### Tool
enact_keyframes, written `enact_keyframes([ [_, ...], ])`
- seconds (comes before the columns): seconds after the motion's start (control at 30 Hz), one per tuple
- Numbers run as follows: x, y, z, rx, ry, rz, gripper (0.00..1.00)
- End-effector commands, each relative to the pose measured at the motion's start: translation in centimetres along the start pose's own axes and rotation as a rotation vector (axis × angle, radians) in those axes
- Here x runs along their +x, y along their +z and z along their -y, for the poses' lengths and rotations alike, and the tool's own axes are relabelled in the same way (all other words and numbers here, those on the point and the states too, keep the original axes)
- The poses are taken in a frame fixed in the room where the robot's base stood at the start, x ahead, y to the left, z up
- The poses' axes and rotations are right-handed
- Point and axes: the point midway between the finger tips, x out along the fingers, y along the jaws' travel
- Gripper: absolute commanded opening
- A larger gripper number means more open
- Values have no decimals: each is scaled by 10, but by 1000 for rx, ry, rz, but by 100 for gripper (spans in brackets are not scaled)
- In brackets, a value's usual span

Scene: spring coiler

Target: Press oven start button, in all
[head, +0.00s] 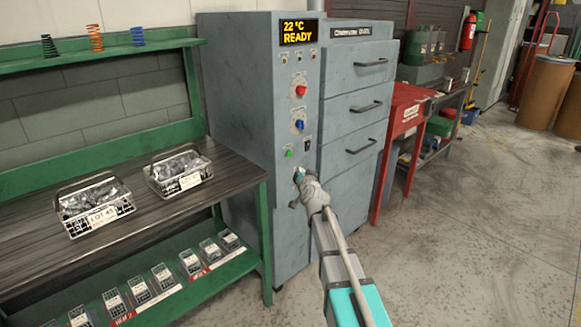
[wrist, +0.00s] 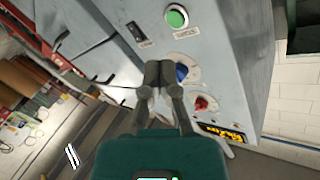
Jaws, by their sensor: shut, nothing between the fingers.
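The grey oven (head: 240,90) stands at the middle back, and its yellow display (head: 299,31) reads "22 °C READY". A small green button (head: 289,153) sits low on its control panel, beside a black switch (head: 307,143). In the wrist view the green button (wrist: 177,17) is large and round in a pale ring, with the black switch (wrist: 137,30) beside it. My gripper (head: 298,174) is just below the button in the head view. In the wrist view its fingers (wrist: 158,72) are together and empty, apart from the button in the picture. Contact with the panel cannot be told.
A red knob (head: 300,90) and a blue knob (head: 299,125) are above the green button. A green-framed bench (head: 120,218) with two wire baskets stands to the left. Grey drawers (head: 355,105) adjoin the panel on the right. The floor at right is open.

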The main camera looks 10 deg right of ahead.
Motion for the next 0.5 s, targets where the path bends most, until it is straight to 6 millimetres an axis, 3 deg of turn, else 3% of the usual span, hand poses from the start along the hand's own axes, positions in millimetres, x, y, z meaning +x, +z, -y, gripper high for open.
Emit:
enact_keyframes([
  [0.03, 13, 3, -10, 19, 6, -55, 0],
  [0.2, 28, -12, -28, 75, 42, -216, 0],
  [0.5, 33, -24, -38, 113, 66, -314, 0],
])
